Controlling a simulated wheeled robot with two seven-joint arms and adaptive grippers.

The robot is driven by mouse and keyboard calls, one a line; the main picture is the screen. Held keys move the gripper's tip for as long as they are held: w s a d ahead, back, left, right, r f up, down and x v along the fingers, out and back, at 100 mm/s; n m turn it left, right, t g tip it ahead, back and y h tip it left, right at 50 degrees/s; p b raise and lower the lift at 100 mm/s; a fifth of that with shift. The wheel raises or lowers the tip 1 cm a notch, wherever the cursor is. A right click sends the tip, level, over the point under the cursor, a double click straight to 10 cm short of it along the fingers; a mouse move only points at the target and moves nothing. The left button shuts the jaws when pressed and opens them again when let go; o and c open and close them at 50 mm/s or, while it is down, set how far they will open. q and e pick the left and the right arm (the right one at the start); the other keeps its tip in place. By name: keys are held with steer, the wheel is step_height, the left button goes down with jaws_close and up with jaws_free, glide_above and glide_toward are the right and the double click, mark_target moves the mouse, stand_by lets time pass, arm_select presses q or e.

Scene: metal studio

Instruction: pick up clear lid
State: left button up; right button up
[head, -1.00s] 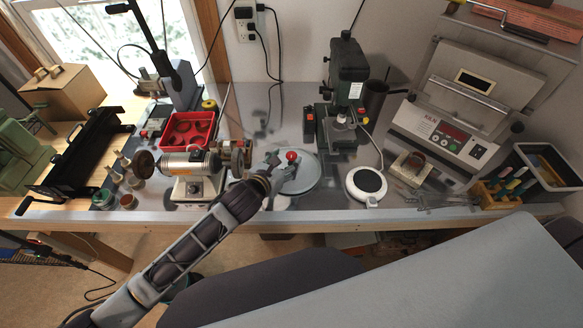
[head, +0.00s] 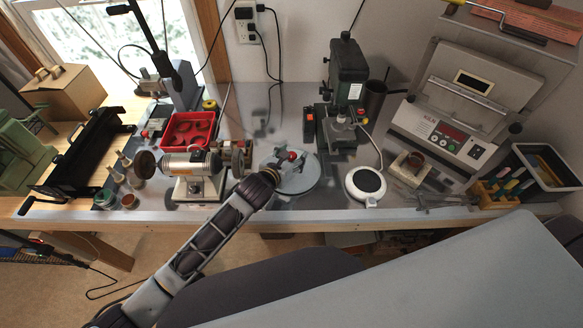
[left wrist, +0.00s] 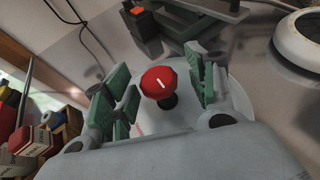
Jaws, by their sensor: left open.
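The clear lid (head: 305,182) is a pale round disc with a red knob (head: 294,156), on the bench right of the polishing motor. In the left wrist view the red knob (left wrist: 158,82) stands on a dark stem, with the lid's pale surface (left wrist: 238,101) around it. My left gripper (head: 291,160) is over the lid, its fingers on either side of the knob. In the left wrist view the green-padded fingers (left wrist: 165,95) are apart, with gaps between them and the knob. What lies under the lid is hidden. My right gripper is not in view.
A bench motor (head: 188,164) stands close on the left, with a red tray (head: 188,130) behind it. A drill press (head: 347,75) stands behind right. A white round hot plate (head: 366,184) sits to the right. The bench's front edge is close to the lid.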

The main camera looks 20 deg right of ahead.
arm_select(q)
jaws_close()
stand_by(0.5)
steer(key=shift+r, duration=0.15)
steer(key=shift+r+b, duration=0.35)
steer(key=shift+r, duration=4.55)
